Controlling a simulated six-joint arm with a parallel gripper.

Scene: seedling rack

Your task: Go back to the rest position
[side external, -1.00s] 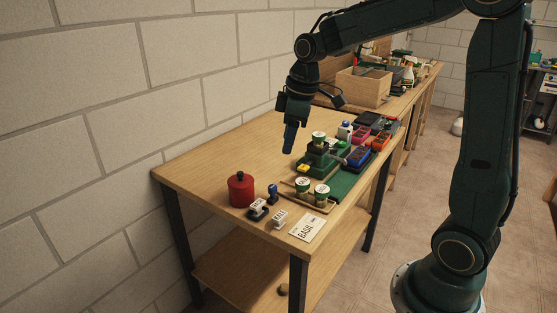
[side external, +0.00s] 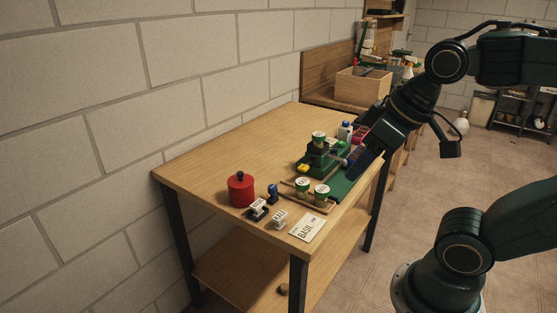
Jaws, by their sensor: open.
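My gripper (side external: 364,164) is at the right side of the workbench (side external: 215,157), tilted with its fingers pointing down and left. The jaws are open, and I see nothing held in them. In this view it overlaps the right edge of the bench and covers part of the coloured trays behind it. My wrist and forearm reach up to the right, away from the bench top. I cannot tell how high the fingertips are above the bench.
A green stand (side external: 322,157) carries a white-and-green pot (side external: 319,138). Two similar pots stand on a small wooden tray (side external: 311,206). A red lidded canister (side external: 241,190), small stamps (side external: 257,209) and a BASIL card (side external: 307,228) are nearer. A wooden crate (side external: 362,87) stands behind.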

